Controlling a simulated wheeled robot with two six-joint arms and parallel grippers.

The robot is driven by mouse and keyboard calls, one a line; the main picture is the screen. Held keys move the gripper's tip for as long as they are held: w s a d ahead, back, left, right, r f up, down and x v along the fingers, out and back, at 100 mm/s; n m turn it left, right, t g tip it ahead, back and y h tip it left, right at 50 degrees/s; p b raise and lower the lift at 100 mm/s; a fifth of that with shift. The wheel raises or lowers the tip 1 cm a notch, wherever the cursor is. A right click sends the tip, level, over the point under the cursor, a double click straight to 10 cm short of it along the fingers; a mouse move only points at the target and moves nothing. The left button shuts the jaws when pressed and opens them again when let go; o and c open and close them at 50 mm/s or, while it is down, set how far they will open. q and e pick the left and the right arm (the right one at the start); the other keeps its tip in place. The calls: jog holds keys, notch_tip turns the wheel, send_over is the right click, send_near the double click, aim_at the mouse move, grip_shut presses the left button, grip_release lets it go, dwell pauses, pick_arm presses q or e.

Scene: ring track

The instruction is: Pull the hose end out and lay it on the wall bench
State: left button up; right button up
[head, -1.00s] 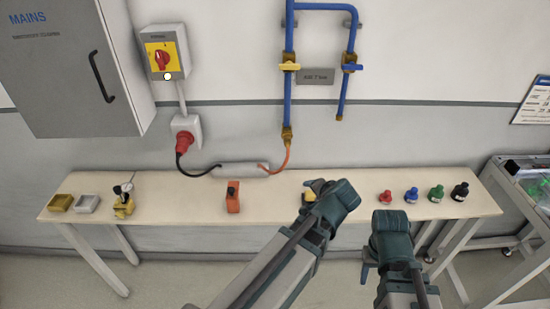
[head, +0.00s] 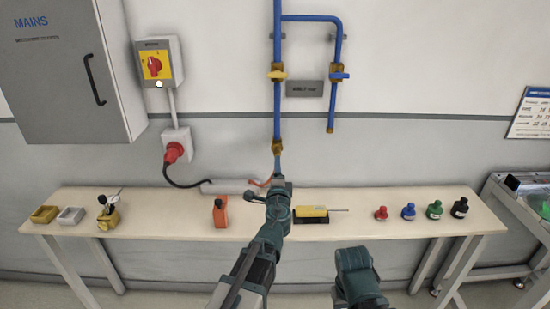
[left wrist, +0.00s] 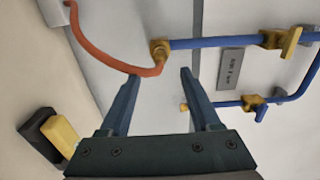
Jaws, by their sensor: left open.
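The orange hose (head: 262,183) runs from a grey box on the bench up to the brass outlet at the foot of the long blue pipe. In the left wrist view the hose (left wrist: 97,53) curves to its end in the brass fitting (left wrist: 158,52). My left gripper (left wrist: 161,75) is open, its fingertips either side of the hose end and apart from it. In the head view the left gripper (head: 278,180) covers part of the hose. The wall bench (head: 345,233) runs along the wall. My right arm is low at the centre right; its fingers cannot be made out.
On the bench stand an orange block (head: 220,213), a yellow device on a black stand (head: 312,213), a grey box (head: 225,187), and several coloured caps at right. Yellow (head: 45,214) and white trays are at left. A yellow-handled valve (head: 277,74) is on the pipe.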

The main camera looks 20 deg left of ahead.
aim_at(277, 154)
pick_arm(q)
jog(key=shift+x, duration=4.55)
grip_shut()
jog(key=shift+s, duration=0.25)
jog(key=shift+v, duration=2.85)
